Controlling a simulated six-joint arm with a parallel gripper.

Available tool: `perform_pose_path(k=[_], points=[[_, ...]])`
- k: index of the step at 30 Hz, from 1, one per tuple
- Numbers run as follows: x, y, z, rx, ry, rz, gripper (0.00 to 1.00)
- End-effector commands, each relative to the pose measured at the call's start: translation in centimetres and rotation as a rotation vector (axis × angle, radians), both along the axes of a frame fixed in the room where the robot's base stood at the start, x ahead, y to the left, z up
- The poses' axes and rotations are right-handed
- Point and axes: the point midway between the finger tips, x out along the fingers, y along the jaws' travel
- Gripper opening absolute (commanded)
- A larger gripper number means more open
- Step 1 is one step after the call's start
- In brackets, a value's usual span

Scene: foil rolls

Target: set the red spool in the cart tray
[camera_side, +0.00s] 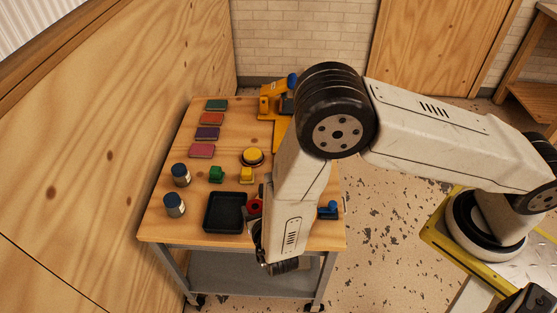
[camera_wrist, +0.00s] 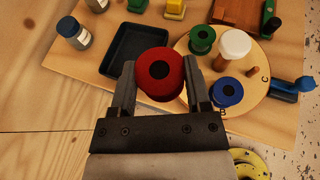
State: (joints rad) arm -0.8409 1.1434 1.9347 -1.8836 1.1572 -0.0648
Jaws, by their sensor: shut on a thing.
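The red spool (camera_wrist: 159,73) is between the two fingers of my gripper (camera_wrist: 159,88) in the wrist view. My gripper is shut on it, and its round end with a dark centre hole faces the camera. A small part of the red spool also shows in the side view (camera_side: 255,206), beside my arm. The black tray (camera_wrist: 136,51) lies just beyond the spool in the wrist view, partly covered by it. In the side view the black tray (camera_side: 207,226) looks empty, and the spool is close to its right side. The gripper is mostly hidden there.
Two blue-capped jars (camera_side: 175,205) stand left of the tray. Green and yellow blocks (camera_side: 216,174) lie behind it.

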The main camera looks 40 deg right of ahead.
Motion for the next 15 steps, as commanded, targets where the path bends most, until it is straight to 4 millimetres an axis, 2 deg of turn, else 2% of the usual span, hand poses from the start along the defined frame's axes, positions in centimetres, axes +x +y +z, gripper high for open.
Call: perform_pose_path(k=[15], points=[[6.0,2.4,-3.2,0.000,-0.001,-0.002,0.05]])
